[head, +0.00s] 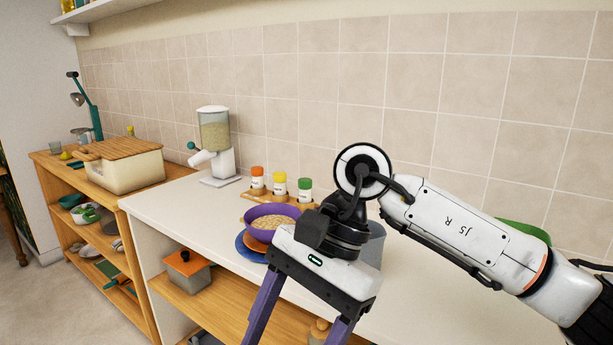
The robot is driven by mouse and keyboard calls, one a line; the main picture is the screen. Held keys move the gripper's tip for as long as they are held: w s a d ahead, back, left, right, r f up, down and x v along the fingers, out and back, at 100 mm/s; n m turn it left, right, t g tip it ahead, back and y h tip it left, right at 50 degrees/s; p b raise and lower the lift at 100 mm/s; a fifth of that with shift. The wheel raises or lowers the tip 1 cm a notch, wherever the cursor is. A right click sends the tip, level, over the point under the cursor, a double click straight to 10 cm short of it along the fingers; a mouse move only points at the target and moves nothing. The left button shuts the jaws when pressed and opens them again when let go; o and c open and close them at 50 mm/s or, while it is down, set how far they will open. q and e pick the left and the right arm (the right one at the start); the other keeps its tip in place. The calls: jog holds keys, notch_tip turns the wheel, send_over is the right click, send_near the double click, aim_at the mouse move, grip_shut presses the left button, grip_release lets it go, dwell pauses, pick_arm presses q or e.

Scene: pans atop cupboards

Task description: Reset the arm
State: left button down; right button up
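My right arm (470,235) comes in from the right, with its wrist bent over the white counter's front edge. My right gripper (292,333) points down in front of the counter. Its two purple-grey fingers are wide apart, with nothing seen held between them. The fingertips run past the bottom edge of the view. My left arm and gripper are not in view.
Close behind the gripper, a purple bowl of grain (271,217) sits on stacked plates on the counter (185,207). Spice jars (279,187) and a grain dispenser (215,145) stand near the tiled wall. An orange-lidded box (187,271) is on the shelf below.

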jog(key=s+a+r+m+g+y, duration=0.5)
jog(key=a+m+y, duration=0.3)
jog(key=a+y, duration=0.35)
jog(key=w+d+m+t+y, duration=0.5)
jog(key=w+m+t+y, duration=0.25)
jog(key=m+t, duration=0.8)
jog(key=w+d+f+m+t+h, duration=0.3)
jog(key=d+f+m+t+h, duration=0.35)
jog(key=m, duration=0.65)
jog(key=w+d+f+m+t+h, duration=0.35)
jog(key=d+f+m+h, duration=0.4)
jog(key=f+m, duration=0.55)
jog(key=s+d+f+m+g+h, duration=0.3)
jog(key=s+f, duration=0.6)
jog(key=f, duration=0.3)
jog(key=s+d+f+m+g+h, duration=0.4)
jog(key=s+d+f+m, duration=0.4)
jog(key=f, duration=0.4)
jog(key=shift+s+m+g, duration=0.55)
jog(key=shift+s+m, duration=0.1)
jog(key=shift+s, duration=0.35)
